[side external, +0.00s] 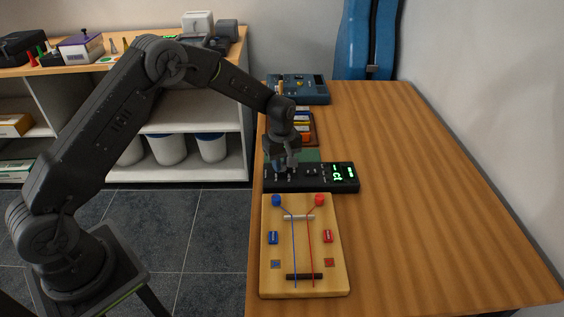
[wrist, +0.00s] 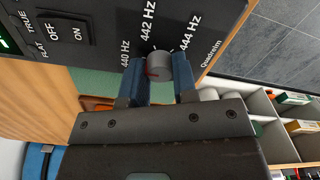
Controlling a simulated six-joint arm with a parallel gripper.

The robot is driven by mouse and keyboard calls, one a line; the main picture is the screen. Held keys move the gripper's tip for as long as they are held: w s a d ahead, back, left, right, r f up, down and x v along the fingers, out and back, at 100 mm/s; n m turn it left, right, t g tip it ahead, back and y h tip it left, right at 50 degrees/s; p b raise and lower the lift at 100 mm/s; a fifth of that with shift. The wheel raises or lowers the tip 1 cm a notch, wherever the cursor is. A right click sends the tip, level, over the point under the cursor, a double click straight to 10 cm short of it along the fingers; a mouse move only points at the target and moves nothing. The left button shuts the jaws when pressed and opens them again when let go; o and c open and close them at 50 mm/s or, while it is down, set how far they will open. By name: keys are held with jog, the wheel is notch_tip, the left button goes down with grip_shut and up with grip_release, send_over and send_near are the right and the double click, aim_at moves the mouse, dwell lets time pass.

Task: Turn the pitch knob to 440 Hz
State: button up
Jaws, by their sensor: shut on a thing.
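The tuner (side external: 315,186) is a black box on the table, with a lit green display at its right end in the side view. In the wrist view its panel (wrist: 105,12) shows the labels 440 Hz, 442 Hz and 444 Hz around the round grey pitch knob (wrist: 158,66). My gripper (side external: 280,167) is over the left part of the tuner. In the wrist view its two blue fingers (wrist: 158,74) are shut on the knob, one on each side. A reddish mark shows on the knob, but I cannot tell which label it points to.
A wooden board (side external: 269,284) with blue and red strings lies just in front of the tuner. Other instruments, including a blue box (side external: 312,90), stand behind it. The table (side external: 430,200) is clear to the right. OFF and ON labels (wrist: 66,34) are beside the pitch labels.

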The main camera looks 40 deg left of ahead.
aim_at(282, 164)
jog(key=o, duration=0.9)
notch_tip(282, 164, up, 14)
jog(key=shift+f, duration=0.1)
dwell(0.3)
